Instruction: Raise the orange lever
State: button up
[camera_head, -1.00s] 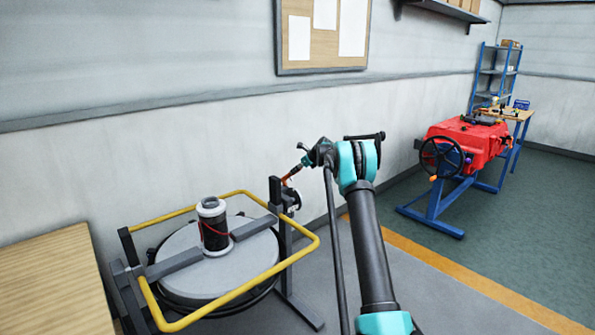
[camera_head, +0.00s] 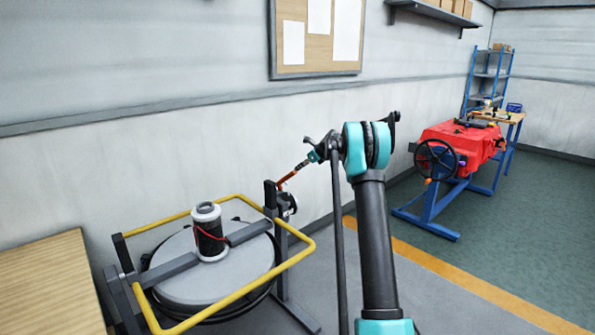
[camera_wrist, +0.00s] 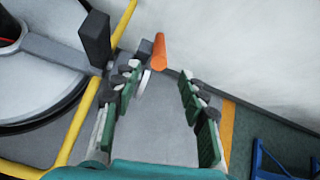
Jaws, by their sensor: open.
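The orange lever (camera_head: 288,179) slants up to the right from a dark mount beside the grey post of the round tank's frame. Its upper end meets the outline of my gripper (camera_head: 313,157) in the head view; contact cannot be told there. In the wrist view, the orange lever (camera_wrist: 159,52) stands upright just beyond the fingertips, roughly between them in the picture. My gripper (camera_wrist: 161,74) has its two green-and-grey fingers spread wide, with nothing held between them.
The round tank (camera_head: 185,280) has a yellow rail (camera_head: 260,284) around it and a dark canister (camera_head: 209,232) on its lid. A wooden table (camera_head: 45,285) is at left. A wall stands close behind the lever. A red machine (camera_head: 462,145) is at right, beyond open floor.

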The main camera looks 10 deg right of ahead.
jog(key=shift+v, duration=1.15)
jog(key=s+a+n+g+h, duration=0.25)
jog(key=s+n, duration=1.15)
jog(key=s, duration=1.7)
jog(key=s+d+f+n+h, duration=0.1)
jog(key=s+f+n, duration=0.3)
jog(key=s, duration=0.7)
jog(key=s+d+f+n+g+h, duration=0.1)
jog(key=s+f+n, duration=0.3)
jog(key=s, duration=0.8)
jog(key=s+d+f+n+h, duration=0.1)
jog(key=s+f+n, duration=0.3)
jog(key=s, duration=0.7)
jog(key=shift+s+d+f+n, duration=0.25)
jog(key=shift+f+n, duration=0.05)
jog(key=shift+f, duration=0.35)
